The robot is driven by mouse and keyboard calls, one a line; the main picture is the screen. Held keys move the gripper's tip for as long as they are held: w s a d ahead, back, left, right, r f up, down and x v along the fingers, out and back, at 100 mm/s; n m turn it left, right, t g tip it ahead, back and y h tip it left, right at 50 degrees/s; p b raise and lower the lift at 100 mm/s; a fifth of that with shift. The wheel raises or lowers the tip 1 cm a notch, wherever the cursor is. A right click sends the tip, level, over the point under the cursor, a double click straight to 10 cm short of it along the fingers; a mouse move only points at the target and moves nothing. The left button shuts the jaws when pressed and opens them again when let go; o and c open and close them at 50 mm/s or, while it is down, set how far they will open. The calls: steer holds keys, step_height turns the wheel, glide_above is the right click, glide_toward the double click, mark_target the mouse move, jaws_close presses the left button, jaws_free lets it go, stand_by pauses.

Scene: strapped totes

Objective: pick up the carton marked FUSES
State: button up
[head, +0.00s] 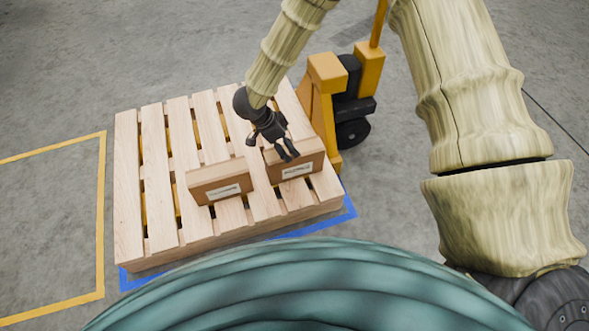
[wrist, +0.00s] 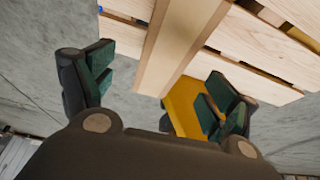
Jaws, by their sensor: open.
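Two brown cartons with white labels sit on the pallet in the head view: a left carton (head: 215,176) and a right carton (head: 302,157). The print on both labels is too small to read, so I cannot tell which is marked FUSES. My gripper (head: 269,148) is open, with its fingers at the upper left part of the right carton, partly covering it. I cannot tell whether they touch it. In the wrist view, a brown box-like shape, apparently the right carton (wrist: 185,40), shows beyond and between the spread green-padded fingers (wrist: 165,80). No label shows there.
The slatted wooden pallet (head: 155,185) has bare boards to the left of the cartons. A yellow pallet jack (head: 325,75) stands at its right side. A blue line (head: 350,208) borders the pallet. A yellow floor outline (head: 102,220) lies to the left, around clear floor.

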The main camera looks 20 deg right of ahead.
mark_target(294, 161)
steer(key=shift+w+a+f+m+b, duration=0.3)
steer(key=shift+a+b, duration=0.05)
steer(key=shift+a, duration=0.05)
steer(key=shift+f, duration=0.1)
steer(key=b+x, duration=0.2)
steer(key=x, duration=0.3)
steer(key=shift+f+b, duration=0.15)
steer(key=shift+b, duration=0.2)
steer(key=shift+b+x, duration=2.05)
steer(key=shift+x, duration=0.55)
steer(key=c, duration=1.6)
